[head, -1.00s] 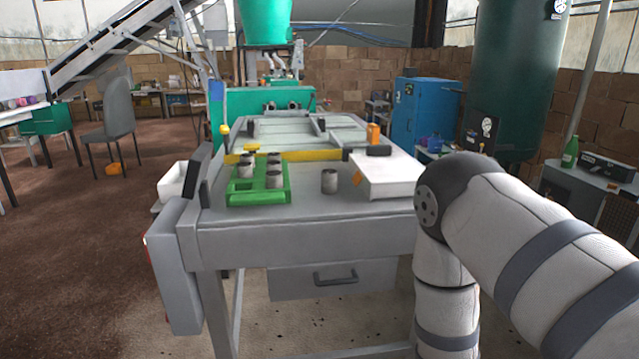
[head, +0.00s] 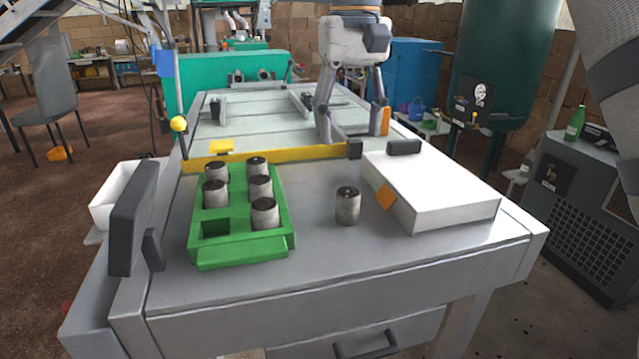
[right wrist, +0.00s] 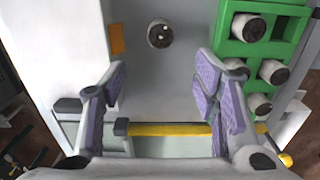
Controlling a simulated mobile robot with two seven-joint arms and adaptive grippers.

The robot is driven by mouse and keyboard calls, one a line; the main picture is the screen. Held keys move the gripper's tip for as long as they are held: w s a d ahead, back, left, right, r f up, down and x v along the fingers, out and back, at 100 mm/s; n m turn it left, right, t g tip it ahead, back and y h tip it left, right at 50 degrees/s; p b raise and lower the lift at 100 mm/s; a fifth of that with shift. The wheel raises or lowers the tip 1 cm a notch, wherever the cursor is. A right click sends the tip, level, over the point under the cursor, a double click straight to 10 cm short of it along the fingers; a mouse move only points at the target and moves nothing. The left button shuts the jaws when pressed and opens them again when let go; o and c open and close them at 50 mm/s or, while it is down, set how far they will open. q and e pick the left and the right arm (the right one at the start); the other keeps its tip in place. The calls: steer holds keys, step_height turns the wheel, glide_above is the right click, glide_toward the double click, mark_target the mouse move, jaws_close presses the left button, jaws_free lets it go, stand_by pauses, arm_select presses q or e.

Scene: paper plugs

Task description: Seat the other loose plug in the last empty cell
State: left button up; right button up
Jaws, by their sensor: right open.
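The loose plug (head: 348,208), a grey cylinder with a dark top, stands upright on the table between the green tray (head: 240,247) and the white box. The tray holds several similar plugs. Its front-left cell (head: 215,229) is empty; in the right wrist view this cell (right wrist: 287,28) is at the upper right. My right gripper (head: 352,135) is open and empty, beyond the loose plug near the yellow bar. In the right wrist view the loose plug (right wrist: 159,33) is ahead of the open jaws (right wrist: 160,82), apart from both fingers. My left gripper is not in view.
A white box (head: 440,200) with an orange tag stands right of the loose plug. A yellow bar (head: 265,156) crosses the table behind the tray. A white bin (head: 115,192) is at the left. The table in front of the loose plug is clear.

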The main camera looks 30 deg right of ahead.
glide_above(348, 192)
steer(key=f, duration=0.2)
steer(key=s+f, duration=0.1)
steer(key=f, duration=0.1)
steer(key=shift+d+f, duration=0.15)
steer(key=shift+f, duration=0.2)
steer(key=f, duration=0.4)
steer(key=w+f, duration=0.1)
steer(key=f, duration=0.2)
steer(key=shift+p, duration=0.4)
steer(key=shift+r, duration=0.1)
steer(key=c, duration=1.1)
